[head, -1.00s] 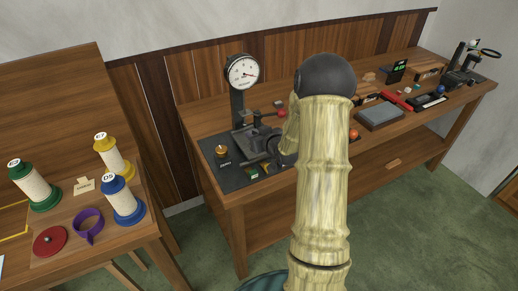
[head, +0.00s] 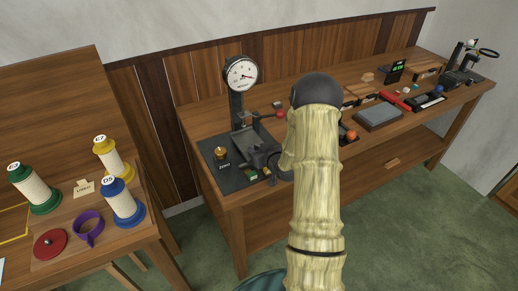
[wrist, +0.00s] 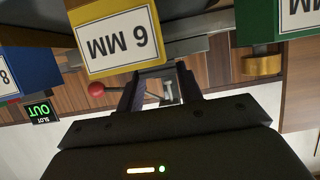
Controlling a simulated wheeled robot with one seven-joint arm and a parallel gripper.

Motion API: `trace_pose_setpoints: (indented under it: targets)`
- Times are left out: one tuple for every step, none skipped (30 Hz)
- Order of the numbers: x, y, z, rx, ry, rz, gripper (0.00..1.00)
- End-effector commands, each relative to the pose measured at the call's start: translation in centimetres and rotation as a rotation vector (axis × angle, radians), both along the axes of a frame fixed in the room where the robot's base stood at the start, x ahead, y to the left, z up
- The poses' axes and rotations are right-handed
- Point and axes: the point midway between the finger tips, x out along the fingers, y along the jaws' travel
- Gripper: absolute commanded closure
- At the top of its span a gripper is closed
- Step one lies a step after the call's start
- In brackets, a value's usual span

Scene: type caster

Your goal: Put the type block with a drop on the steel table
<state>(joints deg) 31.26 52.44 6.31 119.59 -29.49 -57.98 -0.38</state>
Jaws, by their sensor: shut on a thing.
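My gripper (wrist: 160,88) shows in the wrist view with its two dark fingers around a small grey piece (wrist: 168,90). A drop mark on this piece cannot be made out. In the head view the arm hides most of the gripper. The dial gauge stand (head: 238,105) is on the left end of the far bench, with a dark grey metal base and bed (head: 250,145) below the dial. I cannot tell for certain which surface is the steel table.
A green block (wrist: 262,25) and a blue block (wrist: 30,70) flank the yellow one. A flat grey slab (head: 379,116), a red tool (head: 396,100) and an orange ball (head: 351,135) lie further right on the bench. Spools (head: 122,203) stand on the left table.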

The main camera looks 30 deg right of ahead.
Motion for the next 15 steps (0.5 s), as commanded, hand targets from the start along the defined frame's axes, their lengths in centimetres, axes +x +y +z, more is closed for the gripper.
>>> trace_pose_setpoints:
  targets:
    - [0.05,0.01,0.1,-0.001,-0.002,0.0,0.91]
    - [0.05,0.02,0.11,-0.001,-0.002,0.0,0.91]
    - [0.05,0.02,0.1,-0.001,-0.002,0.0,0.91]
    - [0.04,0.02,0.1,-0.001,-0.002,0.0,0.91]
    - [0.05,0.01,0.09,-0.001,-0.002,0.0,0.91]
    - [0.04,0.02,-0.03,-0.001,-0.002,0.0,0.91]
    - [0.05,0.03,-0.15,0.0,-0.002,0.001,0.91]
    - [0.05,0.05,-0.25,-0.001,-0.001,0.001,0.91]
    - [0.05,0.1,-0.22,0.0,0.0,0.002,0.6]
    - [0.05,0.13,-0.16,0.0,0.0,0.002,0.54]
    - [0.06,0.16,-0.16,0.0,0.0,0.003,0.48]
    - [0.07,0.2,-0.16,0.0,0.0,0.003,0.42]
    - [0.07,0.22,-0.15,0.0,0.0,0.003,0.42]
    - [0.08,0.23,-0.16,0.001,0.0,0.004,0.42]
    - [0.08,0.25,-0.16,0.001,0.0,0.004,0.42]
